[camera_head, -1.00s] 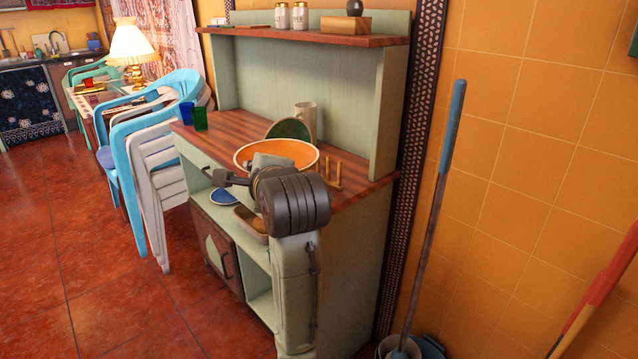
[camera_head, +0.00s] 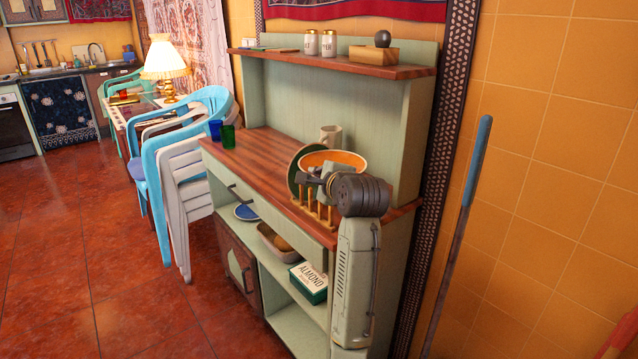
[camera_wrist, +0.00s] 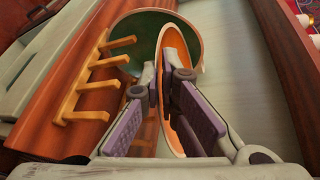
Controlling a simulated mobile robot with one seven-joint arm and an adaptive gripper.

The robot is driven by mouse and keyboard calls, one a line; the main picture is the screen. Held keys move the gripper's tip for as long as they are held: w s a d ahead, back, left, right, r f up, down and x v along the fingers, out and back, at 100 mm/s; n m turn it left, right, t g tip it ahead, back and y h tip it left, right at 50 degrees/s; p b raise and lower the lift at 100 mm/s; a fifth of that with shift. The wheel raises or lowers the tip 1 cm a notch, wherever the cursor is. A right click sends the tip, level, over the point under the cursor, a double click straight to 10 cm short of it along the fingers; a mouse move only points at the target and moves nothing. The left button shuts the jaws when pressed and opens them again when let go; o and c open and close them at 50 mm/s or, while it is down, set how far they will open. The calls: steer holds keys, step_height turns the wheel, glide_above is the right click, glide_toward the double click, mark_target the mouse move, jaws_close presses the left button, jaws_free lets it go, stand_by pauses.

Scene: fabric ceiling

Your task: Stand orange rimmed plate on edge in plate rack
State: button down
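The orange rimmed plate (camera_head: 348,158) is in my gripper (camera_head: 328,180), above the right part of the hutch counter. In the wrist view my gripper (camera_wrist: 160,82) is shut on the plate's rim, and the plate (camera_wrist: 174,45) shows nearly edge-on between the fingers. The wooden plate rack (camera_head: 319,212) stands on the counter below the gripper. Its pegs (camera_wrist: 88,85) show left of the plate in the wrist view. The plate appears beside the pegs; I cannot tell whether it touches the rack. My gripper hides part of both.
A dark green plate (camera_head: 293,175) stands tilted behind the rack, close to the orange one. A beige mug (camera_head: 329,136) is behind it. Blue (camera_head: 215,129) and green (camera_head: 228,136) cups stand at the counter's left. The middle of the counter (camera_head: 262,153) is clear.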

steer(key=shift+a+f, duration=0.1)
steer(key=shift+f, duration=1.2)
steer(key=shift+f, duration=0.6)
steer(key=c, duration=1.8)
jaws_free()
steer(key=r+b+v, duration=0.1)
steer(key=v, duration=1.1)
steer(key=shift+b, duration=0.4)
steer(key=shift+s, duration=0.1)
